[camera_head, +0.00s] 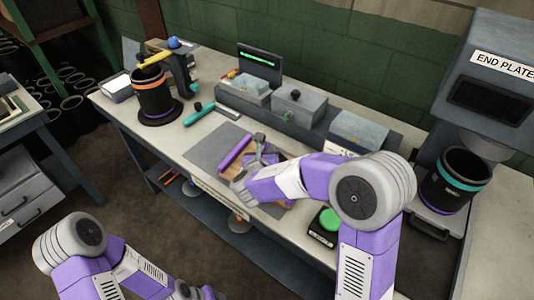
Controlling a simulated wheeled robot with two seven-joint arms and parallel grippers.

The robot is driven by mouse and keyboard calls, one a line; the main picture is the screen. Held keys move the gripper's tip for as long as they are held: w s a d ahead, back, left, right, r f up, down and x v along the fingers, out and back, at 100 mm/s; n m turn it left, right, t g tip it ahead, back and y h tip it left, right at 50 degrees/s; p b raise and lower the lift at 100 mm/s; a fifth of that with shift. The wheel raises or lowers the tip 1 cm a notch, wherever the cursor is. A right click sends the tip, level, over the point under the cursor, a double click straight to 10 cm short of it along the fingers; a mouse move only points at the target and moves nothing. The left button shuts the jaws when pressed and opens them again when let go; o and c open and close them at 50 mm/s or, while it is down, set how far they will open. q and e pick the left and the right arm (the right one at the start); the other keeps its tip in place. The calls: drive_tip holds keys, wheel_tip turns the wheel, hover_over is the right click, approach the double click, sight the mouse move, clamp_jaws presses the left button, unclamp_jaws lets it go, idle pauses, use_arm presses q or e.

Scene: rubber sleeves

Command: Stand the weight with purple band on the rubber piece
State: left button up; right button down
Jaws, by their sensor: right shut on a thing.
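My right gripper (264,154) is above the wooden board (288,177) at the middle of the bench. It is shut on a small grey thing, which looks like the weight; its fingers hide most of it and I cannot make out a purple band. My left gripper (197,292) is low at the bottom edge, away from the bench, and only partly shows.
A black drum with an orange band (152,91) stands at the back left. Teal tools (199,114) lie behind the mat. Grey boxes (297,107) line the back. A green button (329,219) is at the front right, and a teal-banded drum (456,180) stands far right.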

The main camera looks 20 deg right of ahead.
drive_tip(key=shift+r, duration=0.25)
drive_tip(key=shift+f, duration=0.1)
drive_tip(key=c, duration=1.4)
unclamp_jaws()
drive_tip(key=shift+f, duration=0.15)
drive_tip(key=shift+c, duration=0.2)
drive_tip(key=o, duration=0.4)
drive_tip(key=shift+r, duration=0.2)
drive_tip(key=p+v, duration=0.2)
drive_tip(key=v, duration=1)
drive_tip(key=shift+p, duration=0.35)
